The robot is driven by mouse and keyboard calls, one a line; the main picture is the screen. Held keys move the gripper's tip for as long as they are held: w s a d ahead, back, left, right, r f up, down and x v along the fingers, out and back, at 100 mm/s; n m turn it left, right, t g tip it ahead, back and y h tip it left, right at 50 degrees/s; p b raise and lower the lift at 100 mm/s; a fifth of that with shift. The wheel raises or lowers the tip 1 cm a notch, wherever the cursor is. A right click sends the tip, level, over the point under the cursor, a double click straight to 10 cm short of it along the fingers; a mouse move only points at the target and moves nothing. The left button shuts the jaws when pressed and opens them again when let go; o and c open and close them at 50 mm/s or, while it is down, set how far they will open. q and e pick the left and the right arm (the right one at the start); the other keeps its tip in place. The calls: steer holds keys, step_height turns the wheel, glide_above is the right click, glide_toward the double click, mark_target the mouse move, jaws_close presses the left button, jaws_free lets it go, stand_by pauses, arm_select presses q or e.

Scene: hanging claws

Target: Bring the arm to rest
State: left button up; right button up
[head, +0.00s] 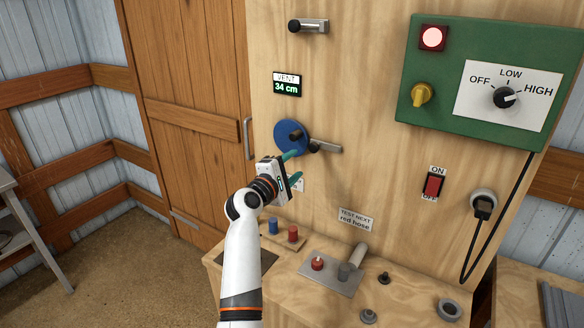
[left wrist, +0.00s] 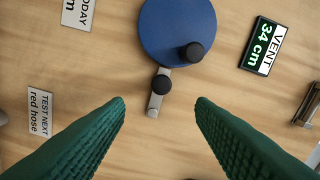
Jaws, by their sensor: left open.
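My left arm reaches up from the bottom of the head view. Its gripper (head: 295,166) is open, with teal fingers pointing at the wooden panel just below a blue disc (head: 284,137). In the left wrist view nothing is between the two spread fingers (left wrist: 160,103). The blue disc (left wrist: 176,22) with its black knob (left wrist: 191,52) lies ahead of them, and a small grey lever (left wrist: 154,105) with a black knob sits beside it. The lever also shows in the head view (head: 329,148). The fingers look apart from both. My right gripper is not in view.
A vent display (head: 287,84) reads 34 cm. A green box (head: 420,75) with a lit red lamp and a dial pointing near HIGH is at upper right. Below are a red switch (head: 433,186), a plugged cable (head: 483,204) and a shelf (head: 400,285) with several small fittings. Open floor (head: 130,265) lies left.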

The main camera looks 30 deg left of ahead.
arm_select(q)
steer(key=s+d+f+m+g, duration=0.4)
steer(key=s+f+m, duration=0.2)
steer(key=s+f, duration=0.3)
steer(key=s+d+f+m+g, duration=0.4)
steer(key=s+f+m, duration=0.2)
steer(key=s+f, duration=0.25)
steer(key=s+d+f+m+g, duration=0.1)
steer(key=s+f+m+g, duration=0.2)
steer(key=s, duration=0.6)
steer(key=s+d+f+m+g+y, duration=0.15)
steer(key=s+m, duration=0.25)
steer(key=s, duration=0.4)
steer(key=s+d+f+m+g, duration=0.2)
steer(key=s+f+m, duration=0.15)
steer(key=s, duration=0.55)
step_height(320, 180, down, 28)
steer(key=g+b, duration=0.1)
steer(key=b, duration=0.1)
steer(key=s+a+f+g+b, duration=0.1)
steer(key=s+a+f, duration=0.2)
steer(key=s+f, duration=1.4)
steer(key=shift+f+b, duration=0.2)
steer(key=shift+b, duration=0.2)
